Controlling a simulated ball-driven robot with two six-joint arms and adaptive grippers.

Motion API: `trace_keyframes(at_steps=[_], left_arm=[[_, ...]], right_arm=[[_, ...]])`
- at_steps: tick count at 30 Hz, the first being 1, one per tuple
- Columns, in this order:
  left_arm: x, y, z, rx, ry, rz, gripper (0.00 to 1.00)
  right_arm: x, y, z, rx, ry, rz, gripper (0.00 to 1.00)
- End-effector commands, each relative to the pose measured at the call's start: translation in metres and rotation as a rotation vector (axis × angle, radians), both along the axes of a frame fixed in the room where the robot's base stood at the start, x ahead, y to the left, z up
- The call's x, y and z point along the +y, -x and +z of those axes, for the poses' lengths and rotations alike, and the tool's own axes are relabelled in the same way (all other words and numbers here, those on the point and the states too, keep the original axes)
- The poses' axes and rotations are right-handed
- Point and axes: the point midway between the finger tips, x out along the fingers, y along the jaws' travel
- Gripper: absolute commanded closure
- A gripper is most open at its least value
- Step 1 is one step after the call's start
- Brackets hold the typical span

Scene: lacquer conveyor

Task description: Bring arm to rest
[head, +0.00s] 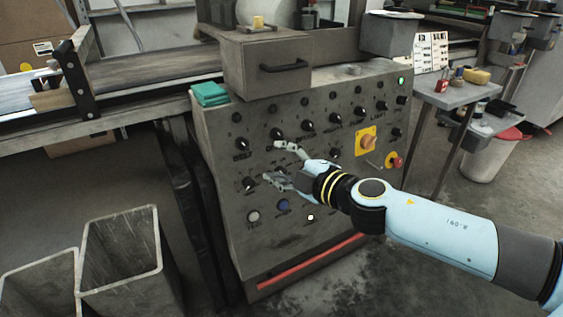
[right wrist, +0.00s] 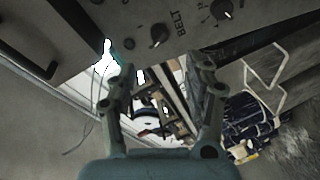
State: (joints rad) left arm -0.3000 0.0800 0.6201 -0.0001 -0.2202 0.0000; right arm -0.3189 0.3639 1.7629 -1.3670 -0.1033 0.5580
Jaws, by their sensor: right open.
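My right arm (head: 430,228) reaches in from the right in the head view. My right gripper (head: 277,162) is open and empty in front of the left part of the grey control panel (head: 235,215). Its two fingers stand apart, and no knob is between them. In the right wrist view the right gripper (right wrist: 162,82) also shows open, with a knob (right wrist: 158,33) marked BELT beyond the fingers. I cannot tell the exact gap between fingertips and panel. My left gripper is not in view.
The panel has several black knobs, an orange switch (head: 367,141) and a red button (head: 397,162). A drawer box (head: 268,65) stands on top. Two open bins (head: 125,275) are at the lower left. A conveyor (head: 150,68) runs at upper left. A small table (head: 455,93) is at right.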

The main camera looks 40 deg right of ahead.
Motion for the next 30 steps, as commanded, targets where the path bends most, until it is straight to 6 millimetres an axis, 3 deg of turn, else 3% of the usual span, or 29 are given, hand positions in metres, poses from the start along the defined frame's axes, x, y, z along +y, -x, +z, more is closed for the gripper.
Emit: trace_keyframes(at_steps=[11,14,17,20,24,26,30], left_arm=[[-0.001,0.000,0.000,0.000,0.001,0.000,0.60],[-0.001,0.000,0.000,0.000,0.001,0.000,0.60],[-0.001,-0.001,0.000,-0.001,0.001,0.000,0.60],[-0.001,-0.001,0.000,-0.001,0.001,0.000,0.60],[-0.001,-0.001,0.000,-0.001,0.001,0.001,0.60],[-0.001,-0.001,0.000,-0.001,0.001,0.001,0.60],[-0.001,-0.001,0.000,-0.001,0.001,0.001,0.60]], right_arm=[[0.003,0.000,-0.001,0.000,-0.013,-0.005,0.48],[0.001,0.007,-0.031,0.051,-0.053,-0.037,0.48],[-0.006,0.027,-0.089,0.157,-0.161,-0.110,0.48],[-0.011,0.064,-0.163,0.299,-0.288,-0.215,0.48],[-0.009,0.135,-0.258,0.501,-0.449,-0.378,0.48],[-0.004,0.171,-0.293,0.587,-0.510,-0.449,0.48],[0.015,0.265,-0.362,0.786,-0.638,-0.624,0.48]])
